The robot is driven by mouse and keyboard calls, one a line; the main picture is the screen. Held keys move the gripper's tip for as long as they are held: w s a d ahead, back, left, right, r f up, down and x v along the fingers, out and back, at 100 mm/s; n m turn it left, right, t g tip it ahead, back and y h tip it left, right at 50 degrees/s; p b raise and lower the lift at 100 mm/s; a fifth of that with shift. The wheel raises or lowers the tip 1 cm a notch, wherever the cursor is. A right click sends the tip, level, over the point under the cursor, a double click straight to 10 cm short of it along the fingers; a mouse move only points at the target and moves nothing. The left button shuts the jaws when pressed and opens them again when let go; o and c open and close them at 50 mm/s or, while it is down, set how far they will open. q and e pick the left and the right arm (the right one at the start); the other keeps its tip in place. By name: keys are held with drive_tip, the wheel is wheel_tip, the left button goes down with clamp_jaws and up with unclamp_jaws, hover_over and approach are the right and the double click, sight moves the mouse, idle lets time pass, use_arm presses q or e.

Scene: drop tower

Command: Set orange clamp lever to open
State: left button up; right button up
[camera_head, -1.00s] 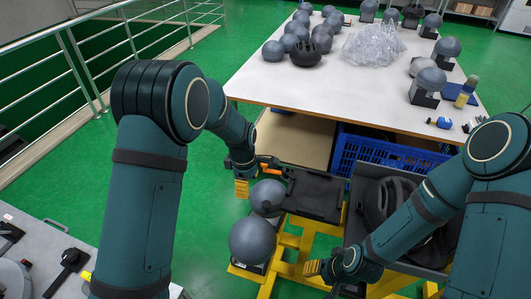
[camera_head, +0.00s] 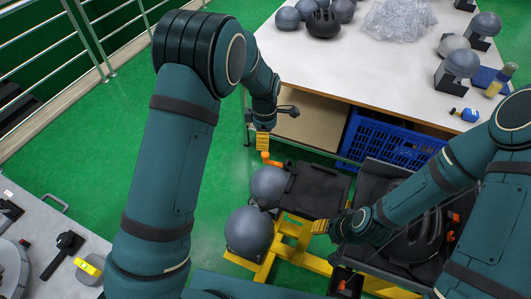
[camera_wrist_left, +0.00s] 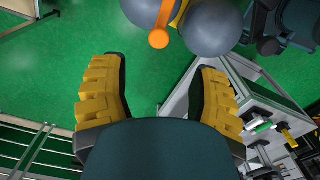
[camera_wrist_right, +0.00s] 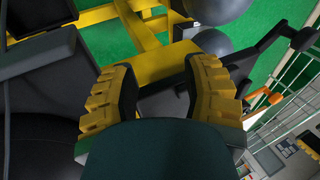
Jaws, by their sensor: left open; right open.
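The orange clamp lever (camera_head: 271,160) shows in the head view beside the black plate (camera_head: 318,190) of the yellow-framed stand. In the left wrist view its round orange knob (camera_wrist_left: 159,38) lies beyond my fingertips, between two grey spheres. My left gripper (camera_head: 263,142) is open just behind the lever in the head view, with nothing between its fingers in the left wrist view (camera_wrist_left: 160,64). I cannot tell whether it touches the lever. My right gripper (camera_head: 321,227) is open near the front edge of the black plate. An orange piece (camera_wrist_right: 258,98) shows past its right finger.
Grey spheres (camera_head: 249,231) stand left of the black plate. A dark bin (camera_head: 385,180) holding a black helmet (camera_head: 415,235) is at the right. A blue crate (camera_head: 392,140) sits under the white table (camera_head: 360,75). Green floor is clear at the left.

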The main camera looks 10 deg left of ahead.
sight(265, 153)
use_arm(q)
wheel_tip(265, 153, down, 9)
drive_tip(key=shift+w+f, duration=0.1)
drive_tip(key=shift+f, duration=0.1)
idle(0.3)
clamp_jaws()
